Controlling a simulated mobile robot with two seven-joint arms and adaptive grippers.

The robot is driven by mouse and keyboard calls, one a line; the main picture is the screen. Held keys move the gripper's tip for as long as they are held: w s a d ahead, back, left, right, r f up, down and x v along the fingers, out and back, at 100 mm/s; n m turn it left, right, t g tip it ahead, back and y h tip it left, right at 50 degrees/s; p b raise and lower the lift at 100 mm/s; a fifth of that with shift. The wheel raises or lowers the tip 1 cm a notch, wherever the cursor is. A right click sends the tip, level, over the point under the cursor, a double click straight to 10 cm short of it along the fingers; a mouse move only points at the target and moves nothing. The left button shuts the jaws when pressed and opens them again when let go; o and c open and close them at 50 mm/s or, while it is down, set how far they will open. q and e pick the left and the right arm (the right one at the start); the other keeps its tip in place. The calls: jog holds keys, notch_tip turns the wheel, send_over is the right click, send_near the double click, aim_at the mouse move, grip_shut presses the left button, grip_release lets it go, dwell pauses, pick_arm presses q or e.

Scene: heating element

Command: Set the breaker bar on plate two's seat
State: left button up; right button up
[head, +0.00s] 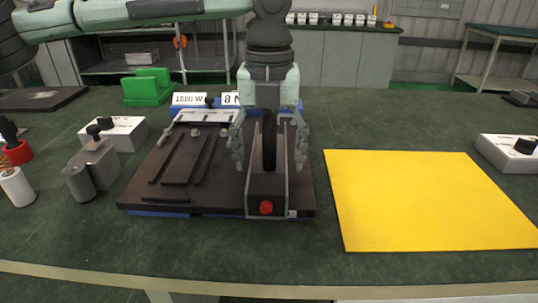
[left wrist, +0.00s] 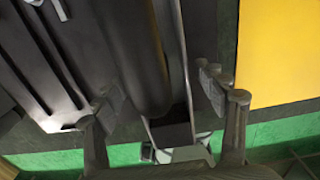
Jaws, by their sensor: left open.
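My left gripper (head: 269,160) points down over the right part of a dark brown plate (head: 140,197). Its fingers are open and stand on either side of a dark, rounded upright piece, perhaps the breaker bar (head: 269,140). That piece rises from a narrow grey housing with a red button (head: 266,208). In the left wrist view the dark piece (left wrist: 143,60) runs between the open fingertips (left wrist: 170,95), with a gap on each side. I cannot tell which part is plate two's seat. My right gripper is out of view.
A yellow mat (head: 430,200) lies to the right. White labels (head: 189,99) stand behind the plate. Grey blocks and cylinders (head: 95,165) are on the left, green blocks (head: 147,87) at the back left, and a white switch box (head: 508,153) at the far right. The front table strip is clear.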

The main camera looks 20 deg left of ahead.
pick_arm(q)
jog(key=shift+r, duration=0.15)
notch_tip(320, 180, up, 12)
dwell(0.4)
dwell(1.2)
